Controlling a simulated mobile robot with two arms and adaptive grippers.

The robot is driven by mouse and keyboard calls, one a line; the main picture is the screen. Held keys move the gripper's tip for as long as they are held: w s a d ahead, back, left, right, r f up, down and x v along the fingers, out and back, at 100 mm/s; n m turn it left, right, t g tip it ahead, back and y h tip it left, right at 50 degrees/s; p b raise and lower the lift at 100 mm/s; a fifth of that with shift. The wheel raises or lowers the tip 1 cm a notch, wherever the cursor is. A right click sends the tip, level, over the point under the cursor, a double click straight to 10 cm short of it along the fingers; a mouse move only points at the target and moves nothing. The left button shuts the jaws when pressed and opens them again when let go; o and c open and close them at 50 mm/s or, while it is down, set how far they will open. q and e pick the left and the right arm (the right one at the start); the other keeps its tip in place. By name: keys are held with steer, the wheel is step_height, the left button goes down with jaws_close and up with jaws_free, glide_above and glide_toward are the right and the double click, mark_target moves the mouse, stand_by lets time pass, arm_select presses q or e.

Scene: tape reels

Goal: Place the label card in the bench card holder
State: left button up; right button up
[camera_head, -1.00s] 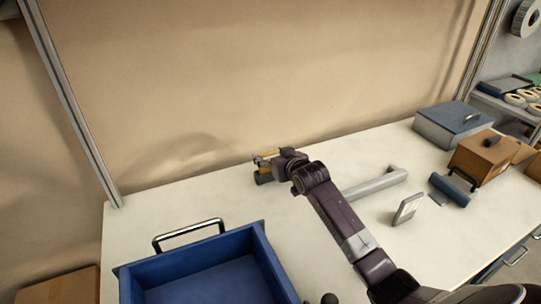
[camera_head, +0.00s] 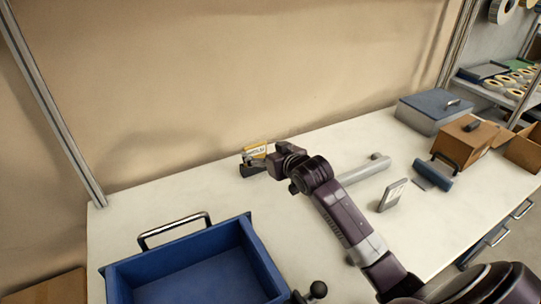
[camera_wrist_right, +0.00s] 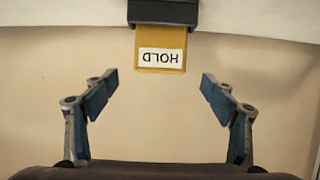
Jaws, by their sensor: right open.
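The label card (camera_head: 256,152) is yellow with a white label and stands upright in the dark bench card holder (camera_head: 250,169) near the back of the bench. In the right wrist view the card (camera_wrist_right: 160,65), its "HOLD" label upside down, extends from the black holder (camera_wrist_right: 162,13). My right gripper (camera_wrist_right: 160,88) is open and empty, its blue fingertips apart on either side of the card's line and short of its edge. In the head view my right gripper (camera_head: 275,158) is just right of the card. My left gripper is not in view.
A blue open bin (camera_head: 200,275) with a handle fills the front left. Right of my arm are a grey cylinder (camera_head: 364,171), a small white stand (camera_head: 392,195), a dark blue roller (camera_head: 436,174), a brown box (camera_head: 463,140) and a blue-lidded box (camera_head: 434,112).

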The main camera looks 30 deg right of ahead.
steer(key=v, duration=0.5)
stand_by(0.6)
